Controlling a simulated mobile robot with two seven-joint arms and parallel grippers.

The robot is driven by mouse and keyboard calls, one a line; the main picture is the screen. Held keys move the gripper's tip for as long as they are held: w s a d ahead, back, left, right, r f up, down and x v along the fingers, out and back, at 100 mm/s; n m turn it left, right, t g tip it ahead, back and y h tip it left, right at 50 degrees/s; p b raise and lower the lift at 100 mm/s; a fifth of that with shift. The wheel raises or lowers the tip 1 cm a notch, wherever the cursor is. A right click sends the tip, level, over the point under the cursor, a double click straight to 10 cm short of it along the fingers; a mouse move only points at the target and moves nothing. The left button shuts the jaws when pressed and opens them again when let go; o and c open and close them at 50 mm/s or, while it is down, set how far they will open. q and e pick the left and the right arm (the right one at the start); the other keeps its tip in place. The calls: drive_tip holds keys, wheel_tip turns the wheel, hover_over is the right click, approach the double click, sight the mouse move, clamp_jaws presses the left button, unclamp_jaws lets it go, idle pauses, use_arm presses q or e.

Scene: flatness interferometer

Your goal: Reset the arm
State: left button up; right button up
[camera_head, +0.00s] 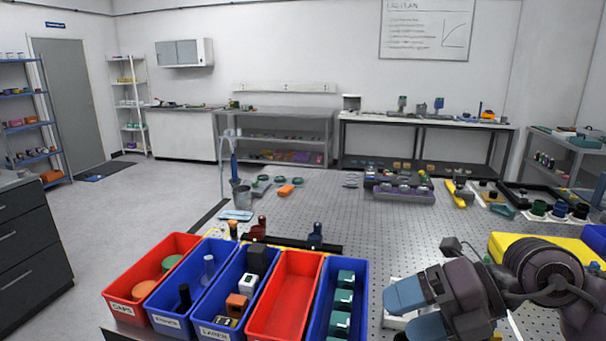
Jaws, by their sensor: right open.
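My right arm comes in from the lower right, and its gripper (407,311) points left with blue-grey fingers. The gripper is open, with nothing seen between its fingers. It is above the perforated table, just right of the blue bin with teal blocks (363,293). A pale object on the table is partly hidden behind the gripper. My left gripper is out of view.
Left of it stand an empty red bin (293,265), blue bins (193,250) with small parts, and a red bin (119,278) with discs. The perforated table (330,205) has free room in the middle.

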wheel_tip(320, 180, up, 5)
drive_tip(key=a+m+t+y, duration=0.2)
drive_tip(key=m+t+y, duration=0.2)
drive_tip(key=y, duration=0.4)
drive_tip(key=w+d+m+t+h, duration=0.2)
drive_tip(key=d+m+t, duration=0.3)
drive_tip(key=m+t, duration=0.55)
drive_tip(key=d+f+m+t+h, duration=0.3)
drive_tip(key=d+f+m+h, duration=0.75)
drive_tip(key=m+h, duration=0.75)
drive_tip(key=s+f+m+g, duration=0.4)
drive_tip(key=s+f+g, duration=1.2)
drive_tip(key=s+f, duration=0.45)
drive_tip(key=w+f+t, duration=0.8)
drive_tip(key=w+f, duration=0.1)
drive_tip(key=f, duration=0.2)
drive_tip(key=shift+a+n, duration=0.15)
drive_tip(key=shift+n, duration=0.3)
